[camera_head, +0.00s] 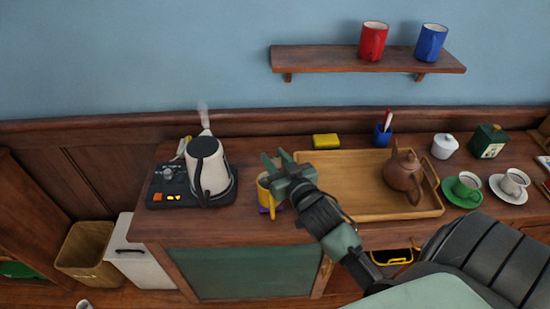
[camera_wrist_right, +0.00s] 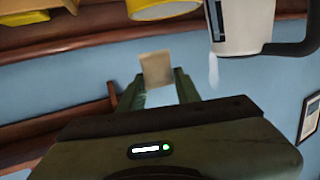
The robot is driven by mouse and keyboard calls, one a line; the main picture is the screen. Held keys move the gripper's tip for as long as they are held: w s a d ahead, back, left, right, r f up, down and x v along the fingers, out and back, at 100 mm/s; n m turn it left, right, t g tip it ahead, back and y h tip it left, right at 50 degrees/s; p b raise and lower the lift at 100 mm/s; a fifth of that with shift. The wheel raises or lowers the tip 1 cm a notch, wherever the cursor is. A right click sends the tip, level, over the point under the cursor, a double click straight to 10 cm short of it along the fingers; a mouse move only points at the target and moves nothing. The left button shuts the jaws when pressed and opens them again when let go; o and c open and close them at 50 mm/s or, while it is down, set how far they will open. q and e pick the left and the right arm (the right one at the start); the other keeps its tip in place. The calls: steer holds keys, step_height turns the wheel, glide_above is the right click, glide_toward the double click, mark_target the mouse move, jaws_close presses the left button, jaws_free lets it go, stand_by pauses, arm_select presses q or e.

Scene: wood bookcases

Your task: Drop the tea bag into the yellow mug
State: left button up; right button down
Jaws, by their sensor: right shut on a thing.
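The yellow mug (camera_head: 263,190) stands at the counter's front, between the kettle and the tray, partly covered by my right gripper (camera_head: 277,160). In the right wrist view, which looks upside down, part of the yellow mug (camera_wrist_right: 165,9) shows at the top edge. The tea bag (camera_wrist_right: 156,69), a flat beige square, is held between the two green fingertips of my right gripper (camera_wrist_right: 158,88). It appears clear of the mug; whether it is directly over the opening I cannot tell. I cannot make out the tea bag in the head view. My left gripper is not in view.
A steaming white kettle (camera_head: 204,165) on a dark base stands left of the mug. A wooden tray (camera_head: 350,163) with a brown teapot (camera_head: 403,176) lies to the right. Cups (camera_head: 514,182), a white pot (camera_head: 445,146) and a green box (camera_head: 488,141) stand farther right.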

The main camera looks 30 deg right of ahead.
steer(key=c, duration=0.9)
jaws_free()
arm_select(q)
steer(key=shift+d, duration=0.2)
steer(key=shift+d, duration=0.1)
arm_select(e)
steer(key=shift+s, duration=0.1)
steer(key=shift+s, duration=0.3)
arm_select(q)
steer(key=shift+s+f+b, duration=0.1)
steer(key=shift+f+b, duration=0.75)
arm_select(e)
steer(key=v, duration=0.7)
steer(key=shift+r, duration=0.1)
